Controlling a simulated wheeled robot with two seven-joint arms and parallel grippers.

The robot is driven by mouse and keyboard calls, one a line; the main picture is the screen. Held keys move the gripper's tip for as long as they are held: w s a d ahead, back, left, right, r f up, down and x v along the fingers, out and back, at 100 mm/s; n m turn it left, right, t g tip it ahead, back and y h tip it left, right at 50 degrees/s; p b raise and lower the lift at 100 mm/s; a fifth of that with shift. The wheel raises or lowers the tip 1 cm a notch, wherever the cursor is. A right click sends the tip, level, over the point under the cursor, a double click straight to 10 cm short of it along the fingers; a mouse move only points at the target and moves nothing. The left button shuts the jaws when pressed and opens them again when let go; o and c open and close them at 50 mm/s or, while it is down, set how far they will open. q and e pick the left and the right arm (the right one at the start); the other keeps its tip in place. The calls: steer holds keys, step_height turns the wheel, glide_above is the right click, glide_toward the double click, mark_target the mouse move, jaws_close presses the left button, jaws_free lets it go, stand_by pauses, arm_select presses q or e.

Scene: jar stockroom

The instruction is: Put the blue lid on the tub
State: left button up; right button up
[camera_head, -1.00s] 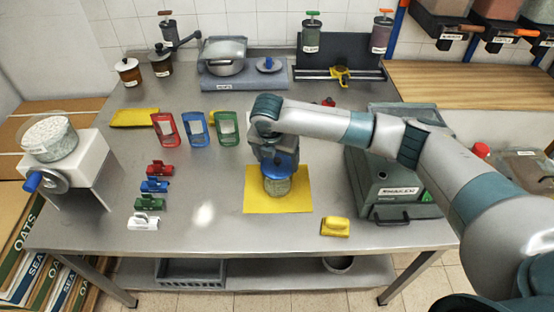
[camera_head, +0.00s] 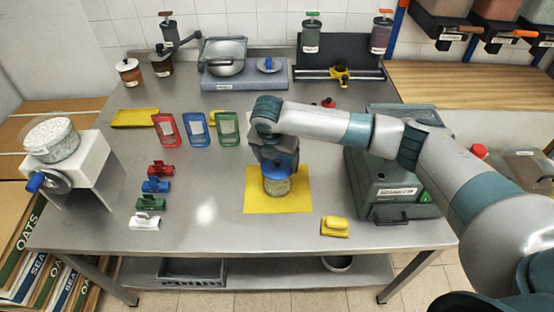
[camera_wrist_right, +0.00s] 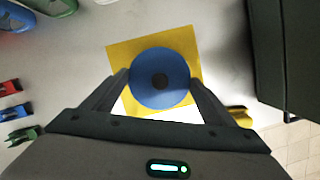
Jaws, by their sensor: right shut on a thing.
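The tub (camera_head: 277,187), a clear jar with pale contents, stands upright on a yellow mat (camera_head: 300,203) on the steel table. The blue lid (camera_head: 284,166) is at the top of the tub, below my right gripper (camera_head: 278,163). In the right wrist view the round blue lid (camera_wrist_right: 150,86) with its dark centre knob lies between the two fingers of my right gripper (camera_wrist_right: 160,84) and hides the tub. My right gripper is shut on the lid. Whether the lid is fully seated or slightly above the rim cannot be told. My left gripper is not in view.
Several coloured clips (camera_head: 155,186) lie at left. A yellow block (camera_head: 335,226) lies front right, beside a grey-green machine (camera_head: 392,190). A white dispenser (camera_head: 85,160) stands far left.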

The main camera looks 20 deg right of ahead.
steer(key=shift+p, duration=0.45)
stand_by(0.6)
steer(key=shift+f+p, duration=0.15)
steer(key=shift+p, duration=0.25)
steer(key=shift+c, duration=0.2)
stand_by(0.9)
steer(key=shift+p, duration=0.45)
stand_by(0.6)
stand_by(0.4)
steer(key=o, duration=1.1)
steer(key=shift+r+p, duration=2.5)
steer(key=shift+p, duration=0.05)
steer(key=shift+r+p, duration=0.3)
steer(key=shift+r, duration=0.7)
